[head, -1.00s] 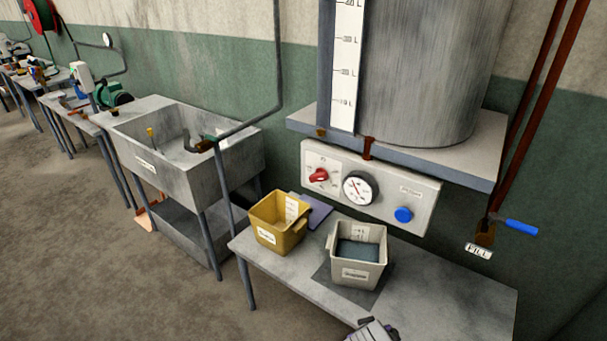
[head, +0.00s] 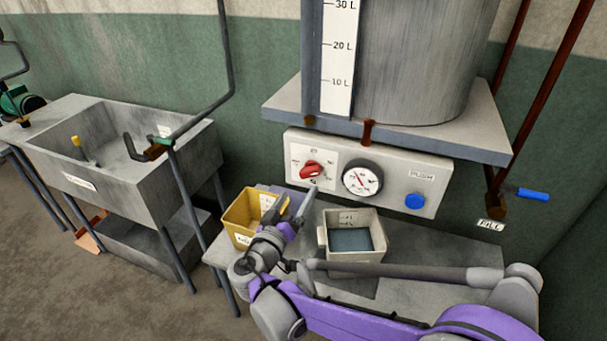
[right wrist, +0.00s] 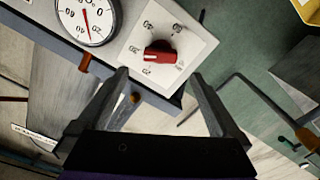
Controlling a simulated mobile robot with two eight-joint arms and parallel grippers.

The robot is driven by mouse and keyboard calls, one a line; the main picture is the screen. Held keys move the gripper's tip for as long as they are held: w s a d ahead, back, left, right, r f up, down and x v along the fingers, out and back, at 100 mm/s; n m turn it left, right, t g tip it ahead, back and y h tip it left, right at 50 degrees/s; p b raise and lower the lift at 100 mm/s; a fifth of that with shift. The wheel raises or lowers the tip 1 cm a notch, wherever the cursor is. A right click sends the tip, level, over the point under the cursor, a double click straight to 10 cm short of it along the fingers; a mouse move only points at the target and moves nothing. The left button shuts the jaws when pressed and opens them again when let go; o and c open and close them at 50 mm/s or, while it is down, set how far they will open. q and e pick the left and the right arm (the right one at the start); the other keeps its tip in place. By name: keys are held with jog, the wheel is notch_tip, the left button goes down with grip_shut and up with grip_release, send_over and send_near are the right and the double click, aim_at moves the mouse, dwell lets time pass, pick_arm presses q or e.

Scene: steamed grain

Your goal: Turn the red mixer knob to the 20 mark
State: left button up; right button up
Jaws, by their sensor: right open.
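The red mixer knob (head: 311,169) sits on a white dial plate at the left of the grey control panel. In the right wrist view the knob (right wrist: 160,57) lies just beyond my fingertips, with number marks around it. A pale line on it points right in that view, away from the numbers at the left; I cannot read the exact setting. My right gripper (head: 294,204) is below the knob in the head view, apart from it. In the right wrist view its fingers (right wrist: 160,77) are spread wide with nothing between them. My left gripper is not in view.
A round gauge (head: 362,180) and a blue push button (head: 414,201) are right of the knob. Yellow (head: 243,219) and grey (head: 345,265) bins stand on the table below. A tank shelf (head: 400,136) overhangs the panel. A sink (head: 130,190) stands left.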

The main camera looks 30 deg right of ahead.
aim_at(308, 175)
jog(key=x, duration=0.9)
jog(key=shift+a, duration=0.1)
jog(key=c, duration=1.3)
jog(key=shift+n, duration=0.4)
jog(key=n, duration=1.1)
jog(key=shift+n, duration=0.3)
jog(key=o, duration=1.3)
